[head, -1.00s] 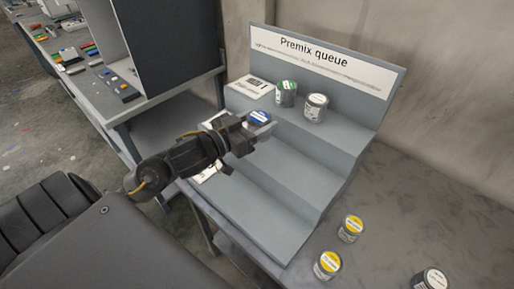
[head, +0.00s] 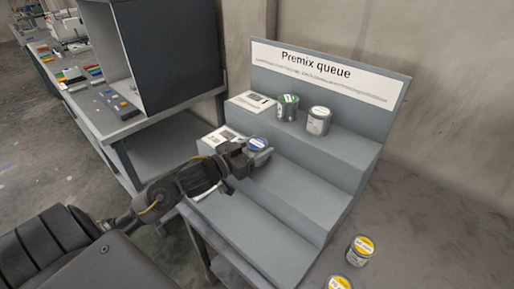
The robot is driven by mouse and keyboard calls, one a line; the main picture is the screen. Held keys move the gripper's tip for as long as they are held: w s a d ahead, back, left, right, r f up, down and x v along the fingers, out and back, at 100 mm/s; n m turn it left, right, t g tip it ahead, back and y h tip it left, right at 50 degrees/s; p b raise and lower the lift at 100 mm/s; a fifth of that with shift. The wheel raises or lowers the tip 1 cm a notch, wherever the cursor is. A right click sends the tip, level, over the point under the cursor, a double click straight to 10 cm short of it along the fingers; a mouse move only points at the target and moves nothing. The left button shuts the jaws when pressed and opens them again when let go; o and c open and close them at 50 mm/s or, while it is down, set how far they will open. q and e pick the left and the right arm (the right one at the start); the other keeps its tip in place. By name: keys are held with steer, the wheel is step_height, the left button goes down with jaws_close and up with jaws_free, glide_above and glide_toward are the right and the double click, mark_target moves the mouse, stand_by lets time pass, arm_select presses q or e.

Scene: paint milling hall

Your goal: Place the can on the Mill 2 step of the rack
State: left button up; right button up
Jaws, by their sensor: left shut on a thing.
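A can with a blue lid (head: 259,144) is held in my left gripper (head: 254,158), which is shut on it. The can is upright or nearly so, at the left part of the middle step of the grey stepped rack (head: 320,193). Fingers hide its lower part, so I cannot tell whether it touches the step. The rack carries a "Premix queue" sign. White cards lie at the left of the top step (head: 253,102) and the middle step (head: 219,138); their print is too small to read. My right gripper is not in view.
A green-lidded can (head: 288,107) and a white-lidded can (head: 319,121) stand on the top step. Two yellow-lidded cans (head: 360,250) (head: 340,284) stand on the table right of the rack. The middle step's right part is bare. A dark cabinet (head: 172,52) stands at left.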

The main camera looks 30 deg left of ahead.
arm_select(q)
steer(key=shift+f, duration=0.15)
steer(key=o, duration=1.1)
steer(key=b+v, duration=0.1)
steer(key=v, duration=1.1)
steer(key=shift+s, duration=0.1)
